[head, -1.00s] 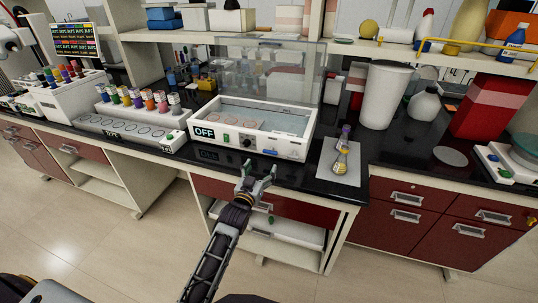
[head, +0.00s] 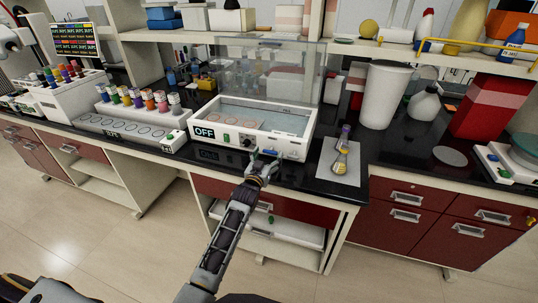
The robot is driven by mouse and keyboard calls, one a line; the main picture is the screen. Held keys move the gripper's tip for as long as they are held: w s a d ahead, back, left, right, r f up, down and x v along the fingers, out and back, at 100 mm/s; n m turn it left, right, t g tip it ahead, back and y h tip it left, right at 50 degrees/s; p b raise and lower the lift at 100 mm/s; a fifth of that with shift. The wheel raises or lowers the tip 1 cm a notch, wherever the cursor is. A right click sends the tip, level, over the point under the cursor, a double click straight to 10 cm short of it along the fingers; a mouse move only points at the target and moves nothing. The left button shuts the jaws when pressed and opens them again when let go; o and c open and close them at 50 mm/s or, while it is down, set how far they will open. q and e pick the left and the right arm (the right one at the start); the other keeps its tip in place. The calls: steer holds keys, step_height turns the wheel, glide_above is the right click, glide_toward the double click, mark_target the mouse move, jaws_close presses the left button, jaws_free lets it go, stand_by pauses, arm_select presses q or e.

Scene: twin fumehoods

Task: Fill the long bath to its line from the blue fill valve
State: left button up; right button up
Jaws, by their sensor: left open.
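The long bath (head: 222,118) is a white box on the black bench, with a raised clear lid (head: 293,72) and pale liquid or a pale basin inside. Its front carries an "OFF" label (head: 204,132), a green switch, a dark knob (head: 247,142) and, at the right, the blue fill valve (head: 271,151). My left gripper (head: 265,158) is open, with its fingertips just in front of and below the blue valve. I cannot tell whether they touch it. My right gripper is not in view.
A rack with several coloured-cap bottles (head: 138,98) stands left of the bath. Drawers (head: 290,207) are below the bench edge.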

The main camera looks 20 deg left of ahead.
arm_select(q)
steer(key=shift+w, duration=0.85)
steer(key=c, duration=1)
